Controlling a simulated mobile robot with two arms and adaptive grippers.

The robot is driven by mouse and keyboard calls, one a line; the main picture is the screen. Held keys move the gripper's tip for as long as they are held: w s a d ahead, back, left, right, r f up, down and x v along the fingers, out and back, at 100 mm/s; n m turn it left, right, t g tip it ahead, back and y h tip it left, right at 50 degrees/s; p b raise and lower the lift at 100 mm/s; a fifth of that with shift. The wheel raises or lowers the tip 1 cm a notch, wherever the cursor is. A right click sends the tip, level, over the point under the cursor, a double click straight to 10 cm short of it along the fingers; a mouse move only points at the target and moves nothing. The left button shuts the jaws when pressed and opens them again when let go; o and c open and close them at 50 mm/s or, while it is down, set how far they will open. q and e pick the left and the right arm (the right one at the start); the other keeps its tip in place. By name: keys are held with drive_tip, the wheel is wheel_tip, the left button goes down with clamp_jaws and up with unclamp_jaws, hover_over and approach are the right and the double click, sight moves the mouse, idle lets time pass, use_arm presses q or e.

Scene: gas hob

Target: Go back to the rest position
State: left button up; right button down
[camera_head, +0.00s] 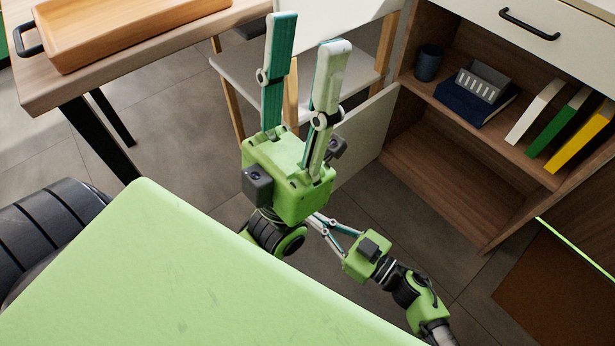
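My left gripper (308,30) is large in the middle of the head view. Its two fingers point up and stand apart with nothing between them, so it is open and empty. My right gripper (330,230) is lower and farther off, below and to the right of the left one. Its fingers point up and left, and their tips are partly hidden behind the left gripper's body. I cannot tell if it is open or shut. Neither gripper is seen touching any furniture. No gas hob shows in this view.
A wooden table (40,92) with a wooden tray (75,60) stands at upper left. A white chair (225,72) is behind my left gripper. At right, an open wooden cabinet (440,185) holds a dark cup (428,63), a dark blue item and several books. Grey floor shows between.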

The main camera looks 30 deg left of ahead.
drive_tip(key=s+d+p, duration=0.2)
drive_tip(key=d, duration=0.7)
drive_tip(key=shift+s+d, duration=0.2)
drive_tip(key=shift+s, duration=0.1)
